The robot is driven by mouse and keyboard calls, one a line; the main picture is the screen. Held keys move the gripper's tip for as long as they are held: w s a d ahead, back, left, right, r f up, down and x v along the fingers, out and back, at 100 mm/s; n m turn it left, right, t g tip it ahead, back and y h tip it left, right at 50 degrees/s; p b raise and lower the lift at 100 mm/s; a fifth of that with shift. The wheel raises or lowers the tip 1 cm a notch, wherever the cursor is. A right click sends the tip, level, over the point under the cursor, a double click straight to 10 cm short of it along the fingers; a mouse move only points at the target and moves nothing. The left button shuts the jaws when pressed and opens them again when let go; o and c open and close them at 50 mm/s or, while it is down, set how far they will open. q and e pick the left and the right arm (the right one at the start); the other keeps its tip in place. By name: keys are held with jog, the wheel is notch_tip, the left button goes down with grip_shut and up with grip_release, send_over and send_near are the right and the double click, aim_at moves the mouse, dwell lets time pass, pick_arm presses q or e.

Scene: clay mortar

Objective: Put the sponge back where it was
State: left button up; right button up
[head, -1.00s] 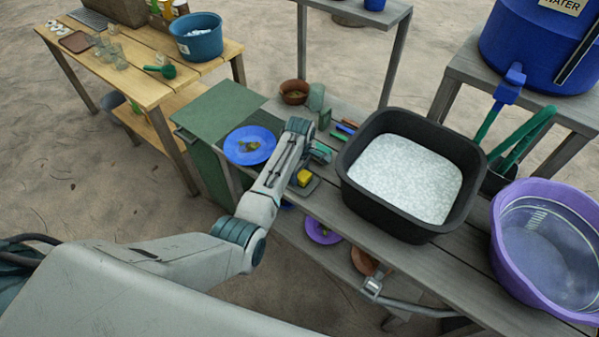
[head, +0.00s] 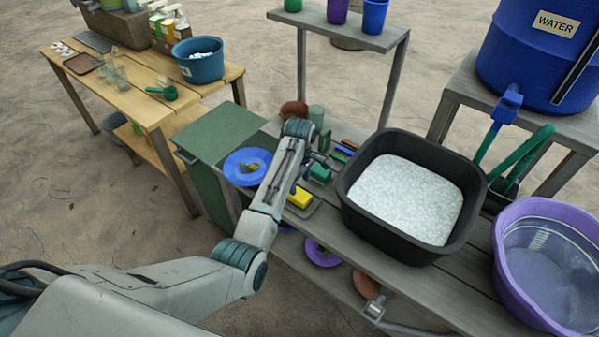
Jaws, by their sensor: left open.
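The yellow sponge (head: 300,199) lies on a small dark grey tray (head: 311,210) near the front edge of the grey bench, left of the black tub. My left arm reaches over the bench from the left. Its gripper (head: 309,173) is open and shows just behind and above the sponge, apart from it, with nothing seen between its jaws. The forearm hides part of the gripper.
A blue plate with scraps (head: 239,174) sits left of my forearm. The black tub of suds (head: 357,208) stands close on the right, with a purple basin (head: 513,285) beyond. Small coloured items (head: 346,151) and a brown bowl (head: 294,108) lie behind.

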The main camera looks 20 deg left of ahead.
aim_at(299, 194)
pick_arm(q)
jog(key=shift+r, duration=2.65)
